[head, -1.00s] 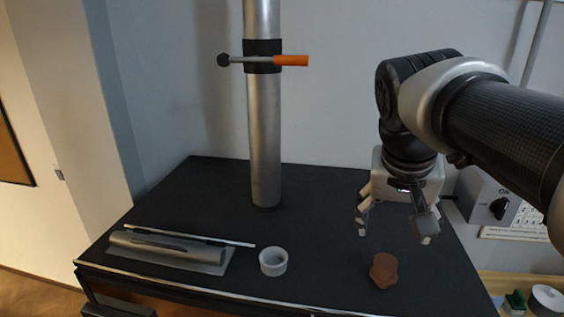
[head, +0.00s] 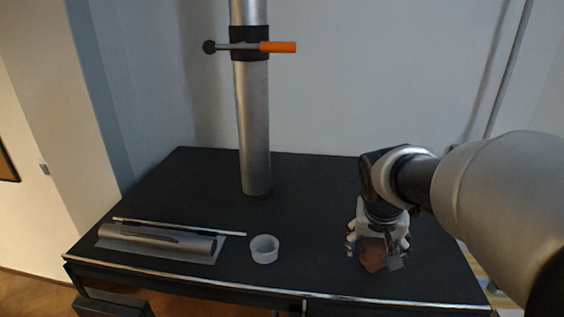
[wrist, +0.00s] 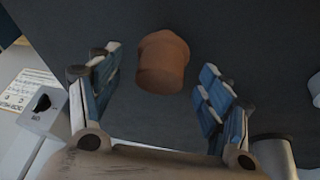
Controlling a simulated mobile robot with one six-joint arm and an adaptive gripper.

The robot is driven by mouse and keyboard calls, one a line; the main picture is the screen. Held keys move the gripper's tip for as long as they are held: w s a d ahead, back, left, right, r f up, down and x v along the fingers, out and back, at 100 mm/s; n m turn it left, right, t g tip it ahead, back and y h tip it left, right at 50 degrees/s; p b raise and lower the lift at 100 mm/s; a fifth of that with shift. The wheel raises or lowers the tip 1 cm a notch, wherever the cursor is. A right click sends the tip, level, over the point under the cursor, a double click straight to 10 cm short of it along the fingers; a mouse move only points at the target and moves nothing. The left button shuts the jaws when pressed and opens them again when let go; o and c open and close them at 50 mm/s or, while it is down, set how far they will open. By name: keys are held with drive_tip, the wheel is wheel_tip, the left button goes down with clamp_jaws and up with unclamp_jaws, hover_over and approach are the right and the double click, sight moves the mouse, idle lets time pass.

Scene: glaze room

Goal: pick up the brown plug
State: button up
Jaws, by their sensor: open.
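The brown plug (head: 373,256) stands on the black table at the right, near its front edge. In the wrist view the brown plug (wrist: 162,62) lies ahead of and between the two fingers, with dark gaps on both sides. My gripper (head: 377,256) is open and low over the plug, pointing down. In the wrist view my gripper (wrist: 160,82) has its blue-padded fingers spread wide and holds nothing. In the head view the fingers and hand hide part of the plug.
Further left lie a grey cylinder (head: 160,243) on a plate and a thin rod (head: 180,227). A metal post (head: 254,130) with an orange handle (head: 278,47) rises at the back. A control box (wrist: 42,105) shows in the wrist view.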

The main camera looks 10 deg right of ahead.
drive_tip(key=shift+w+d+f, duration=0.15)
drive_tip(key=shift+w+f, duration=0.1)
drive_tip(key=shift+f, duration=0.25)
drive_tip(key=shift+s, duration=0.1)
drive_tip(key=shift+c, duration=0.6)
drive_tip(key=c, duration=1.1)
drive_tip(key=shift+r, duration=0.15)
